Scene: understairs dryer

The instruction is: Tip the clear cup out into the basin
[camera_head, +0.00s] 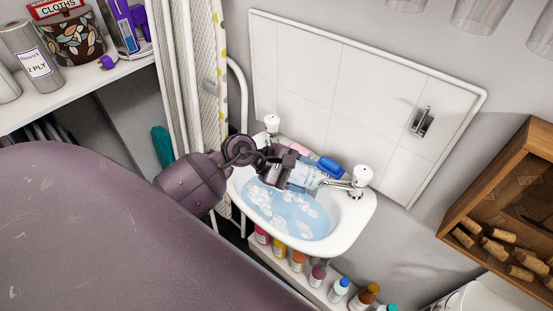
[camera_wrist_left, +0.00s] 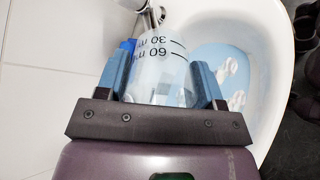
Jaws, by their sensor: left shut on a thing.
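My left gripper (camera_head: 291,172) is over the back part of the white basin (camera_head: 349,226), shut on the clear cup (camera_head: 307,177). In the left wrist view the cup (camera_wrist_left: 160,78) sits between the two blue finger pads and shows dark ml marks. The cup looks tilted over, near the tap; its contents are hard to make out. The basin holds blue water (camera_head: 288,211) with white foam patches. My right gripper is not in view.
A chrome tap (camera_head: 338,184) with white handles stands at the basin's back edge. A blue sponge-like block (camera_head: 331,166) lies behind the cup. Several bottles (camera_head: 298,260) line a shelf below. A wooden crate of corks (camera_head: 500,245) is at right.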

